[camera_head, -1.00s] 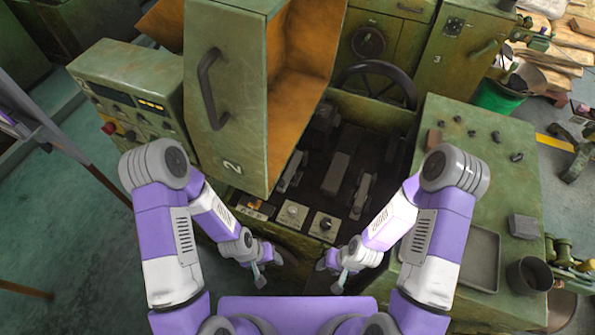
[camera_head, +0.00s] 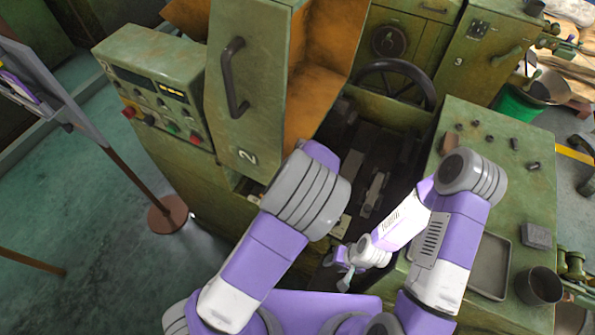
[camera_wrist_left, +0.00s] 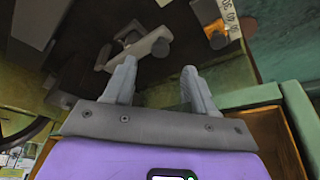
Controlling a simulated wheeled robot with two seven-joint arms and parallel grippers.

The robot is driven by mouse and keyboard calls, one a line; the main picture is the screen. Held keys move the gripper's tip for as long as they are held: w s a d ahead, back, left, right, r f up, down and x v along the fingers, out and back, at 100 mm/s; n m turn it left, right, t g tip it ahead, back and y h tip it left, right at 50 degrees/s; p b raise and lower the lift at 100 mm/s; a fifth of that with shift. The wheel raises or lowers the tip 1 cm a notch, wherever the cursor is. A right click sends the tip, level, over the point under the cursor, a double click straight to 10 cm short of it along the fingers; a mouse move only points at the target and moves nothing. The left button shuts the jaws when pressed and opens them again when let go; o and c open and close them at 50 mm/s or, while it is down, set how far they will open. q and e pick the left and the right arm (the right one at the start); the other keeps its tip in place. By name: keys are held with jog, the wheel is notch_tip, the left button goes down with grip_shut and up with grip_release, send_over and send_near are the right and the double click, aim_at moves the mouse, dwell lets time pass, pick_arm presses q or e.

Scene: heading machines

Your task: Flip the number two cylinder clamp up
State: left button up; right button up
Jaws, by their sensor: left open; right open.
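The machine bay (camera_head: 408,112) holds the clamps. One grey clamp (camera_head: 374,192) lies in it, visible between my arms; its number cannot be read. Another clamp, seen there earlier, is now hidden behind my left arm. In the left wrist view a grey clamp-like lever (camera_wrist_left: 138,48) with a rounded end lies just beyond the fingertips, apart from them. My left gripper (camera_wrist_left: 158,84) is open and empty, pointing at it; in the head view it is hidden behind its own arm. My right gripper (camera_head: 338,272) is open and empty, low in front of the bay.
A tall green cover (camera_head: 252,90) marked 2 stands left of the bay, with a button panel (camera_head: 160,105) beside it. A dark handwheel (camera_head: 385,72) is behind. A green side table (camera_head: 505,190) with a tray and cup stands right. A post stands at left.

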pick_arm(q)
jog(key=shift+n, duration=0.3)
jog(key=x, duration=0.7)
jog(key=shift+w+a+f+b, duration=0.1)
jog(key=shift+w+a+b, duration=0.1)
jog(key=shift+w+b, duration=0.2)
grip_shut()
